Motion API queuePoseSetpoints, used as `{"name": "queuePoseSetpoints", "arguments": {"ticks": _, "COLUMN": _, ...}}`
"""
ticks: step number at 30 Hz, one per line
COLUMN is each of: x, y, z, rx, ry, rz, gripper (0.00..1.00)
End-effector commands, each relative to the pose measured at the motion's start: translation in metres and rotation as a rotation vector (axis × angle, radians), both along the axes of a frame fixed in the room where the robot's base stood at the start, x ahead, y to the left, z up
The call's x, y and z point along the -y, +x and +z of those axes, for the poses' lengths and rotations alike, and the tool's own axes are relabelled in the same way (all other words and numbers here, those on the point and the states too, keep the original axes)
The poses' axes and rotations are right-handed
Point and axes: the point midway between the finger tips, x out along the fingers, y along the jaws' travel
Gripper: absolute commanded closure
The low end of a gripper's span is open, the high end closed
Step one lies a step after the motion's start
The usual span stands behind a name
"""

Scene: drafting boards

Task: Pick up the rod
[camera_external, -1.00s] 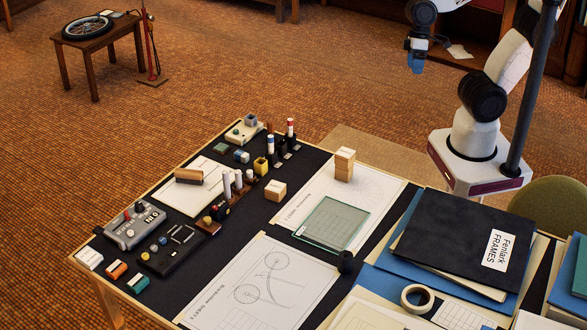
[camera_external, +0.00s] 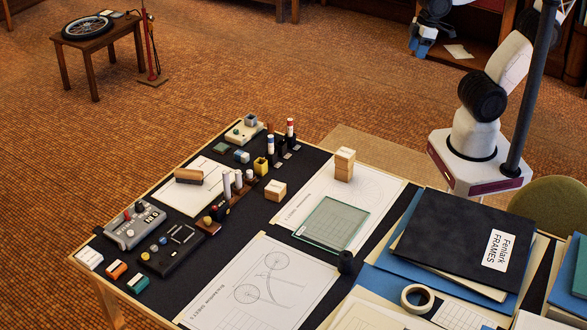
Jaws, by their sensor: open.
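My gripper (camera_external: 420,50), with blue fingers, is at the top of the picture, high up and far from the items on the table. It is open, and nothing shows between its fingers. Pale upright rods (camera_external: 238,180) stand in a dark brown wooden holder (camera_external: 209,226) in the middle left of the table. I cannot tell which of these is the task's rod.
A grey device (camera_external: 134,228) and a black tray (camera_external: 171,252) are at left. Folders (camera_external: 450,235) and a tape roll (camera_external: 417,297) fill the right.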

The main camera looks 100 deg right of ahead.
Motion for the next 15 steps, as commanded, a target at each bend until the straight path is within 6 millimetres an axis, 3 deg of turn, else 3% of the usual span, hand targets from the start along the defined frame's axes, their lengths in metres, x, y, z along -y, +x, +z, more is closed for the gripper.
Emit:
{"name": "queuePoseSetpoints", "arguments": {"ticks": 10, "x": 0.0, "y": 0.002, "z": 0.0, "rx": -0.001, "ry": 0.001, "rz": -0.003, "gripper": 0.48}}
{"name": "queuePoseSetpoints", "arguments": {"ticks": 15, "x": -0.001, "y": 0.013, "z": 0.004, "rx": -0.005, "ry": 0.006, "rz": -0.022, "gripper": 0.48}}
